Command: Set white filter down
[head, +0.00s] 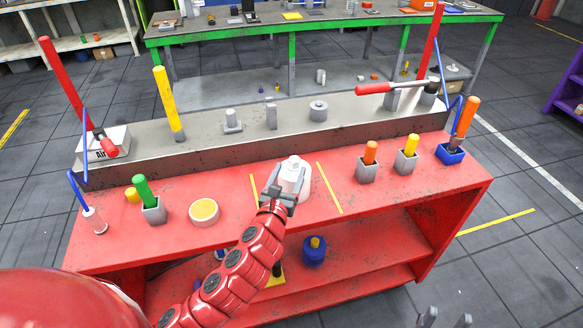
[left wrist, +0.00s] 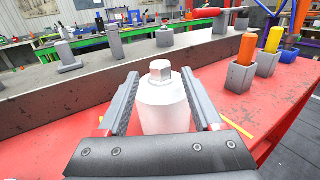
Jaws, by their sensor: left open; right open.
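The white filter (head: 296,176) stands upright on the red table (head: 330,230), between two yellow lines. It has a hexagonal top and a round white body. My left gripper (head: 279,190) is at its near side. In the left wrist view the filter (left wrist: 163,105) stands between the two open fingers of my left gripper (left wrist: 164,110), with a visible gap at each side. Its base is hidden by the gripper. My right gripper (head: 445,317) shows only its fingertips at the bottom edge, to the right of the table, open and empty.
Orange (head: 368,163) and yellow (head: 408,154) handled holders are to the right. A raised grey ledge (head: 250,125) with metal parts runs behind.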

